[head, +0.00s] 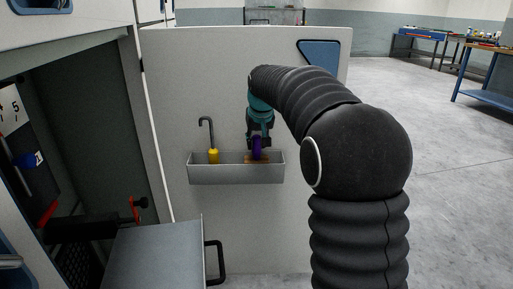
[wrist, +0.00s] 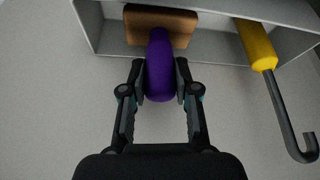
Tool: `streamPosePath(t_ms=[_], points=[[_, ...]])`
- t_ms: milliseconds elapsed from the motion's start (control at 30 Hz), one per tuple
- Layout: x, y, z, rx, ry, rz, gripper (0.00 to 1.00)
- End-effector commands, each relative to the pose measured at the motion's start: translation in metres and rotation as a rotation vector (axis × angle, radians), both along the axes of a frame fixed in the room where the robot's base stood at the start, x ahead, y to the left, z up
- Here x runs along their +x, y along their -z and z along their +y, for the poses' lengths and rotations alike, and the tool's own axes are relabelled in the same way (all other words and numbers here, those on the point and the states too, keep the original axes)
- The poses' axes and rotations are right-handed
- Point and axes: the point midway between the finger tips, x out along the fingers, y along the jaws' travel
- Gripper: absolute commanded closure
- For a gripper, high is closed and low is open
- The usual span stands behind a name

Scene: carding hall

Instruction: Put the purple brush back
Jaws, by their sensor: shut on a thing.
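The purple brush has a purple handle (wrist: 160,75) and a wooden block (wrist: 186,23). In the head view its handle (head: 257,147) stands up from the block in the grey wall tray (head: 236,174). My gripper (wrist: 160,82) is shut on the purple handle, with one finger on each side. In the wrist view the block is within the tray (wrist: 89,27); whether it touches the tray floor cannot be told. The bristles are hidden.
A hook tool with a yellow handle (head: 213,156) and a dark bent rod stands in the tray, left of the brush. An open cabinet and a grey door panel (head: 160,258) with a black handle are at the left. Open floor lies at the right, with blue workbenches (head: 486,93) beyond.

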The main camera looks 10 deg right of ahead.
Motion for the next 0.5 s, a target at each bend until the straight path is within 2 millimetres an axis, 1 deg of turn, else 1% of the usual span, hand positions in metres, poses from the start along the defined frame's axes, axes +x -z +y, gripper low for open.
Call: streamPosePath(t_ms=[33,167,500], points=[[0.000,0.007,0.000,0.000,0.000,0.003,1.00],[0.003,0.017,-0.001,0.000,0.000,0.001,1.00],[0.004,0.021,-0.001,0.000,0.000,-0.001,1.00]])
